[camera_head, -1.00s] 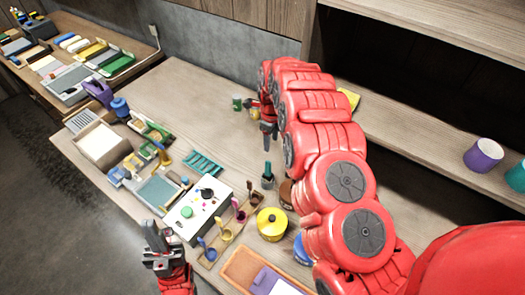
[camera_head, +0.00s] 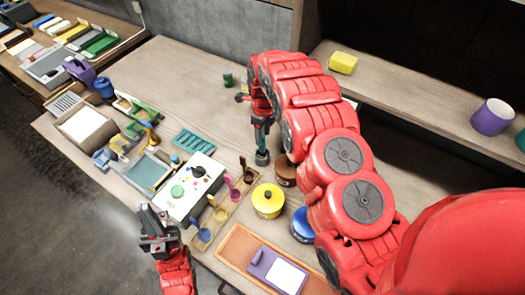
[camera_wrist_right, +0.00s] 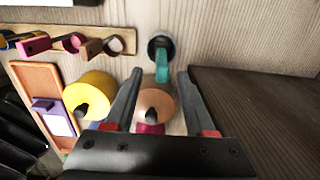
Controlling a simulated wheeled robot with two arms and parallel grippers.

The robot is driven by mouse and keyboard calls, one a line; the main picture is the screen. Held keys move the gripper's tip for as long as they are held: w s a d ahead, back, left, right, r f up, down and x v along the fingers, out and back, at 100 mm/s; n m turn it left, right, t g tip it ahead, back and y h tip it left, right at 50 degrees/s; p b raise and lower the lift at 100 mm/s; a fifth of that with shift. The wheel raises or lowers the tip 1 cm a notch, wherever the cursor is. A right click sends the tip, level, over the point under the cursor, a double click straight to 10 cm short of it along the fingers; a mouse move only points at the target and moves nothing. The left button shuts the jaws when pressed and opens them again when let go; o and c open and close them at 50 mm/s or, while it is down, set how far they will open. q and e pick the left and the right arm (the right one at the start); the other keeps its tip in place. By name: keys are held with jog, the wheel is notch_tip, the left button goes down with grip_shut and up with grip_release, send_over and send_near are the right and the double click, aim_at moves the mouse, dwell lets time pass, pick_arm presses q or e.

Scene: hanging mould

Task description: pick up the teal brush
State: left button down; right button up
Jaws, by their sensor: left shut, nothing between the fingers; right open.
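The teal brush (camera_head: 262,138) stands upright in a small grey holder (camera_head: 262,158) on the wooden table. In the right wrist view the teal brush (camera_wrist_right: 163,62) shows just ahead of the fingertips, in line with the gap between them. My right gripper (camera_head: 262,121) is open and points down at the brush's upper part. Its two fingers show apart in the wrist view (camera_wrist_right: 160,74), and I cannot tell whether they touch the brush. My left gripper (camera_head: 158,232) is shut and empty at the table's front left edge.
Beside the brush are a brown pot (camera_head: 284,172), a yellow pot (camera_head: 268,201) and a blue pot (camera_head: 302,225). A rack with coloured scoops (camera_head: 208,238) and a white box (camera_head: 176,200) lie to the left. A shelf (camera_head: 410,95) stands at right.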

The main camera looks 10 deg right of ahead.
aim_at(262, 151)
jog(key=shift+w+f+p, duration=0.15)
jog(key=shift+f+p, duration=0.35)
jog(key=shift+w+f+p, duration=0.15)
jog(key=shift+f+p, duration=0.3)
jog(key=shift+f, duration=0.05)
jog(key=shift+f+p, duration=0.3)
jog(key=shift+f, duration=0.1)
notch_tip(262, 151, down, 2)
jog(key=shift+s, duration=0.1)
jog(key=shift+a+f+p, duration=0.1)
jog(key=shift+f+p, duration=0.2)
jog(key=shift+c, duration=0.2)
grip_shut()
